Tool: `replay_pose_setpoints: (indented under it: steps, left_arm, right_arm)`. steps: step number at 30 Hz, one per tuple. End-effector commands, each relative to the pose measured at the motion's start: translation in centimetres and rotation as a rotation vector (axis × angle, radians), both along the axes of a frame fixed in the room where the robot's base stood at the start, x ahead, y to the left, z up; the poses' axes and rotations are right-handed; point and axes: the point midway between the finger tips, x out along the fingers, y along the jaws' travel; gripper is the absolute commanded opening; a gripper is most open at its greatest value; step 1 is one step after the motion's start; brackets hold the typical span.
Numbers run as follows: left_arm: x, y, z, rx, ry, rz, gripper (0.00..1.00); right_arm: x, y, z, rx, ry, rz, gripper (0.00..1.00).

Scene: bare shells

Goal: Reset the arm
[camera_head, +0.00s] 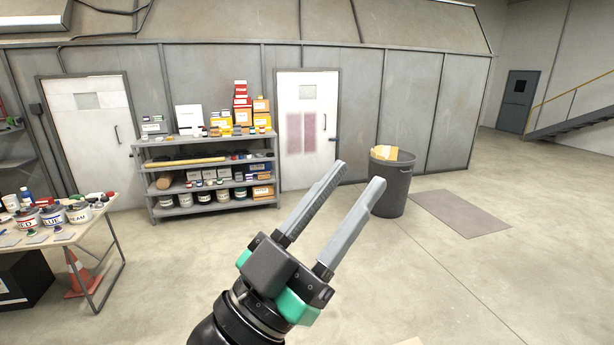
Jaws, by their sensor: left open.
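My left gripper (361,181) is in the lower middle of the head view. Its two long grey fingers point up and to the right and stand apart, with nothing between them. Its dark body has green parts, and my black wrist shows below it at the bottom edge. The gripper is in the air in front of the bare concrete floor. My right gripper is not in view.
At left, a table (85,228) holds paint tins; an orange cone (78,276) stands by it. A grey shelf unit (146,184) stands against the back wall. A grey bin (392,187) and flat mat (459,213) are at right. Floor between is clear.

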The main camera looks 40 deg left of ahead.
Motion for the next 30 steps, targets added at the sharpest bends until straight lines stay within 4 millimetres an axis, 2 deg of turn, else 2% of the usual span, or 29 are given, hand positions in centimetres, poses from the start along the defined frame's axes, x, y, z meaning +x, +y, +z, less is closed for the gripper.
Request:
replay_pose_setpoints:
  steps: [1, 3, 5, 13, 16, 20, 24, 27, 30]
  left_arm:
    - [-2.2, -0.2, 2.5, -0.041, -0.076, -0.013, 0.44]
    - [-4.4, -0.1, 4.6, -0.090, -0.145, -0.027, 0.44]
    - [-5.5, 0.0, 5.5, -0.114, -0.177, -0.034, 0.44]
    - [-5.9, 0.1, 5.9, -0.126, -0.189, -0.037, 0.44]
    - [-5.8, 0.1, 6.8, -0.124, -0.188, -0.037, 0.44]
    - [-5.8, 0.1, 10.5, -0.124, -0.188, -0.037, 0.44]
    - [-5.8, 0.1, 16.4, -0.123, -0.187, -0.036, 0.44]
    - [-5.8, 0.1, 19.7, -0.123, -0.187, -0.036, 0.44]
    - [-5.8, 0.1, 20.8, -0.123, -0.187, -0.036, 0.44]
  right_arm:
    - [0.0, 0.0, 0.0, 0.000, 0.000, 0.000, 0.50]
    - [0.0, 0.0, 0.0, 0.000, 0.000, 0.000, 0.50]
    - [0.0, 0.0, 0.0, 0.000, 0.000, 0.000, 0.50]
    - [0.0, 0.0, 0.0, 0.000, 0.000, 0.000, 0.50]
    - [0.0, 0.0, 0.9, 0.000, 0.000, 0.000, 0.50]
    - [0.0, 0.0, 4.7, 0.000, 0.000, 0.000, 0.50]
    - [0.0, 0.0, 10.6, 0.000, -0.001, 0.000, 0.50]
    - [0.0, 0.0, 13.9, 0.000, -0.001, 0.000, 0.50]
    - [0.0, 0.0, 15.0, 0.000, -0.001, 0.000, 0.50]
